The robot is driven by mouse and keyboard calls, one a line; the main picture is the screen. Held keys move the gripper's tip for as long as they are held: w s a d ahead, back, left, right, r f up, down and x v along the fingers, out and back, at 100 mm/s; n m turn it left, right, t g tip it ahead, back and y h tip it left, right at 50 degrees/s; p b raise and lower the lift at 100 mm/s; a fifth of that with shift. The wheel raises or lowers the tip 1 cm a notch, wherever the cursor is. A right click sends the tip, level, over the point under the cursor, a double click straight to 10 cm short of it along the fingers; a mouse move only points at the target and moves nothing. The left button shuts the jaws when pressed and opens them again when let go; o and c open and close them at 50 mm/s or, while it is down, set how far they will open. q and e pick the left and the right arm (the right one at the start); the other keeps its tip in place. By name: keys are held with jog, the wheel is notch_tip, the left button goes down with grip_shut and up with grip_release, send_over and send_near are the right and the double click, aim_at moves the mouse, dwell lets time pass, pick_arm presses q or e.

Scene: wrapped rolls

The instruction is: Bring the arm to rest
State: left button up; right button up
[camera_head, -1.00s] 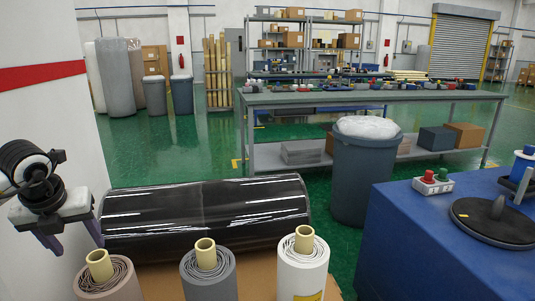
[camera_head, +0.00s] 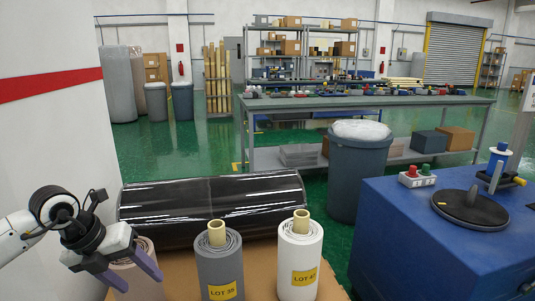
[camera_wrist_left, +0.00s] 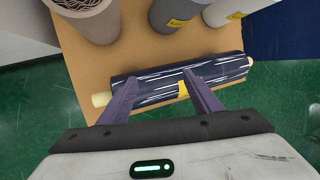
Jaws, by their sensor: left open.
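My left gripper (camera_head: 141,281) is at the lower left of the head view, open, with its two purple fingers pointing down toward the right. It overlaps the pinkish standing roll (camera_head: 146,247) in that view. In the left wrist view the open fingers (camera_wrist_left: 159,78) show with a dark wrapped roll (camera_wrist_left: 215,73) beyond them. This roll lies on brown board, with pale core ends and a yellow label. I see nothing gripped, and I cannot tell the gap between fingers and roll. My right gripper is not in view.
A grey roll (camera_head: 220,268) and a white roll (camera_head: 299,262) stand on the brown board (camera_head: 262,284). A big black wrapped roll (camera_head: 215,205) lies behind them. A grey bin (camera_head: 358,175) and a blue machine (camera_head: 415,245) are to the right; a white wall (camera_head: 50,135) is at left.

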pick_arm(q)
jog(key=s+d+f+m+h, duration=0.1)
jog(key=s+d+h, duration=0.15)
jog(key=d, duration=0.55)
jog(key=s+d+f+h, duration=0.1)
jog(key=d+h, duration=0.3)
jog(key=d, duration=0.4)
jog(key=s+d+r+n+t+h+p, duration=0.25)
jog(key=d+r+n+t+h, duration=0.35)
jog(key=d+n, duration=0.45)
jog(key=s+a+f+n+t+y+p, duration=0.1)
jog(key=a+f+n+t+y, duration=0.2)
jog(key=a+f+n+y, duration=0.25)
jog(key=s+a+f+n+t+y, duration=0.15)
jog(key=f+n+y, duration=0.25)
jog(key=f+n, duration=0.4)
jog(key=s+a+f+n+g+y, duration=0.3)
jog(key=s+f+n+g, duration=0.2)
jog(key=s+f, duration=0.7)
jog(key=shift+s+f+n+p, duration=0.4)
jog(key=shift+s+n+p, duration=0.05)
jog(key=shift+s+n, duration=0.6)
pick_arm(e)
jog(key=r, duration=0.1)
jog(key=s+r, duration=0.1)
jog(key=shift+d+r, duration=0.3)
